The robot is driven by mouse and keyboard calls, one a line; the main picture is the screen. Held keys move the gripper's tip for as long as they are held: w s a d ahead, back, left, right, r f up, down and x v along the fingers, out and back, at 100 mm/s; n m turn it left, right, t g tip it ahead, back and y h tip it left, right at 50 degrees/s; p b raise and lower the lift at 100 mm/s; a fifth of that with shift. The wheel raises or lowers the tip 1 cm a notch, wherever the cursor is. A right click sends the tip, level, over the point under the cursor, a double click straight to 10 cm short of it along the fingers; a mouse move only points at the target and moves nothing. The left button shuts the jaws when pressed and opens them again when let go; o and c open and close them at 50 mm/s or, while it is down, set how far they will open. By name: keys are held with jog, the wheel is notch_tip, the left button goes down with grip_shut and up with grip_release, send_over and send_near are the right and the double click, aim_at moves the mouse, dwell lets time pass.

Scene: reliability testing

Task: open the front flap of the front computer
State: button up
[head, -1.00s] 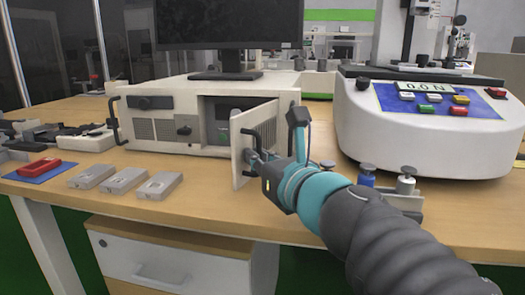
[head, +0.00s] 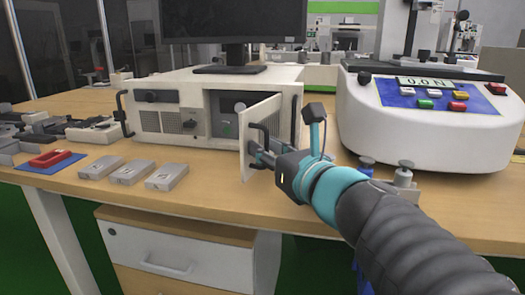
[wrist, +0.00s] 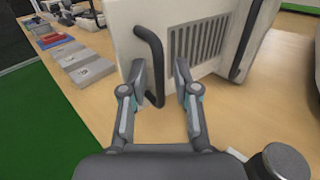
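The front computer (head: 168,121) is a beige case on the wooden bench. Its front flap (head: 260,112) is swung well out on its right side, and the dark bay (head: 224,112) behind it shows. The flap, with vent slots and a dark bar handle (wrist: 152,55), fills the top of the wrist view (wrist: 205,40). My gripper (head: 260,154) is at the flap's outer face, by the lower part of the handle. In the wrist view its two fingers (wrist: 161,78) are apart, with the handle's lower end showing between them. Whether the fingers touch it I cannot tell.
A monitor (head: 235,25) stands on the computer. A white test machine (head: 425,125) with a button panel is close on the right. Several grey blocks (head: 132,172) and a red part on a blue mat (head: 50,160) lie at front left. A drawer cabinet (head: 165,245) is below.

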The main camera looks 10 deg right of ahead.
jog(key=shift+d, duration=0.15)
jog(key=v, duration=0.6)
jog(key=shift+s+d, duration=0.2)
jog(key=shift+s, duration=0.45)
